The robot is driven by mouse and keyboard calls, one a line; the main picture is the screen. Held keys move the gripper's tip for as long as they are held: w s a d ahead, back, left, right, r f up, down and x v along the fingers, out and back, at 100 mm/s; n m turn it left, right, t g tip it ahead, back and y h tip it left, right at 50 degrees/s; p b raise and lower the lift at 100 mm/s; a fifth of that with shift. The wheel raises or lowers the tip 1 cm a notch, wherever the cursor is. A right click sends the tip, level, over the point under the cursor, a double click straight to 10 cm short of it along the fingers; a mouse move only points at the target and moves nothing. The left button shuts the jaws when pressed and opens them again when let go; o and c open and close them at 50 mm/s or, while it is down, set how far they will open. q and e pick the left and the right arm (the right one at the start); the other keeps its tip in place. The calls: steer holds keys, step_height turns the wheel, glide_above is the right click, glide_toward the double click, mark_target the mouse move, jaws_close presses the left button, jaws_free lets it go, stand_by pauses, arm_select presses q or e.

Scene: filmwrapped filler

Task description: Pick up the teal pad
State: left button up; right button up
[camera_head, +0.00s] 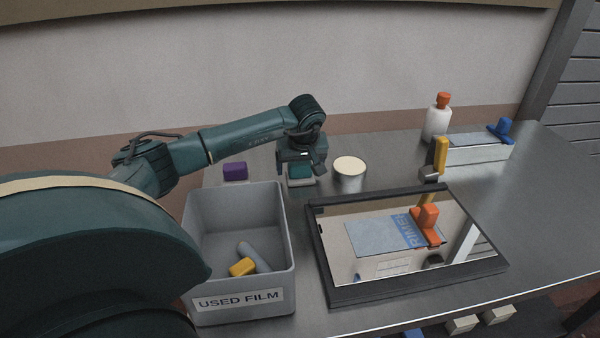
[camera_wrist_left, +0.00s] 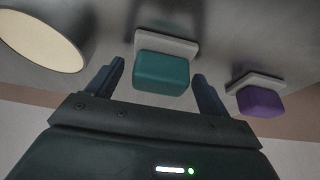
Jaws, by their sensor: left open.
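The teal pad (camera_head: 300,171) sits on a pale base on the steel table, partly hidden under my left gripper in the head view. In the left wrist view the teal pad (camera_wrist_left: 161,73) lies between the two fingers, with its pale base (camera_wrist_left: 168,44) beyond it. My left gripper (camera_head: 301,172) points down over the pad. In the wrist view its fingers (camera_wrist_left: 158,80) are spread apart, one on each side of the pad, with gaps showing. My right gripper is not in view.
A purple pad (camera_head: 235,171) stands left of the teal one, and a round cream-topped tin (camera_head: 349,172) stands close on its right. The grey USED FILM bin (camera_head: 284,248) and a black-framed mirror-like panel (camera_head: 327,290) are in front. A white bottle (camera_head: 437,122) stands farther right.

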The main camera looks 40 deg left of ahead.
mark_target(300, 163)
arm_select(q)
steer(key=c, duration=1.1)
steer(key=shift+r, duration=0.15)
step_height(300, 163, up, 10)
steer(key=shift+f, duration=0.1)
